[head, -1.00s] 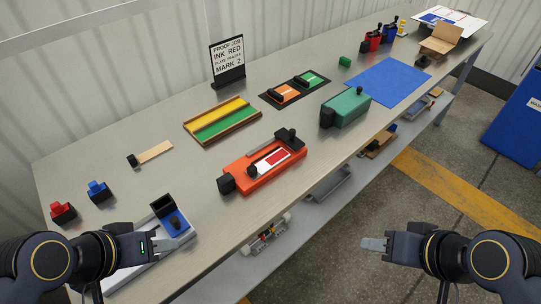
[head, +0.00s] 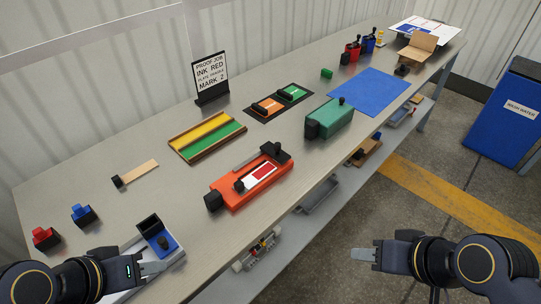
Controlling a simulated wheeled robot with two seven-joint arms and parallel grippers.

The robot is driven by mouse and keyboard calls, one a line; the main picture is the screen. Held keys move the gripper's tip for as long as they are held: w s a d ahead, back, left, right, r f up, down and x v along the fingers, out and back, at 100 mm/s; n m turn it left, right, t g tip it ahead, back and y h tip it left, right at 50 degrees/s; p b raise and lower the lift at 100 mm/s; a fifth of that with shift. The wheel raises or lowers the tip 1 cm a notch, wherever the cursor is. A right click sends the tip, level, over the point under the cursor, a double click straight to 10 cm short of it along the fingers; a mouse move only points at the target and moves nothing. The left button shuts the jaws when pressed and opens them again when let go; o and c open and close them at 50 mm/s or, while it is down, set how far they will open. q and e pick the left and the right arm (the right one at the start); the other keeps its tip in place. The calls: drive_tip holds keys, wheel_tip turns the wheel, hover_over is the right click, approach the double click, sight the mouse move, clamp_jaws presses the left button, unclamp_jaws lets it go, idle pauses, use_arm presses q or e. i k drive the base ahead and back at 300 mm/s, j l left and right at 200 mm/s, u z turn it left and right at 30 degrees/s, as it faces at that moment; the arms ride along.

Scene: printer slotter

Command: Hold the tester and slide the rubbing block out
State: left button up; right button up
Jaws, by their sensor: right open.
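A light grey device with a blue block, a black knob and a black upright part stands at the table's near left; it looks like the tester (head: 174,260), and the blue block (head: 163,244) like the rubbing block. My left gripper (head: 153,267) is just in front of this block in the picture and hides part of the base. Whether it touches the device, and whether its fingers are apart, I cannot tell. My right gripper (head: 364,254) is open and empty, out beyond the table's front edge over the floor.
An orange device (head: 222,198) with a red-and-white card stands mid-table, and a green device (head: 333,118) farther right. Red (head: 45,238) and blue (head: 83,215) stamps and a wooden-handled tool (head: 140,172) lie at the left. A lower shelf holds more items. Bare tabletop lies between.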

sight(275, 151)
drive_tip(key=i+l+u, duration=0.15)
drive_tip(key=l+u, duration=0.15)
drive_tip(key=i+l+u, duration=0.15)
drive_tip(key=l+u, duration=0.5)
drive_tip(key=l, duration=0.15)
drive_tip(key=i+l+u, duration=0.1)
drive_tip(key=l+u, duration=0.2)
drive_tip(key=l, duration=0.1)
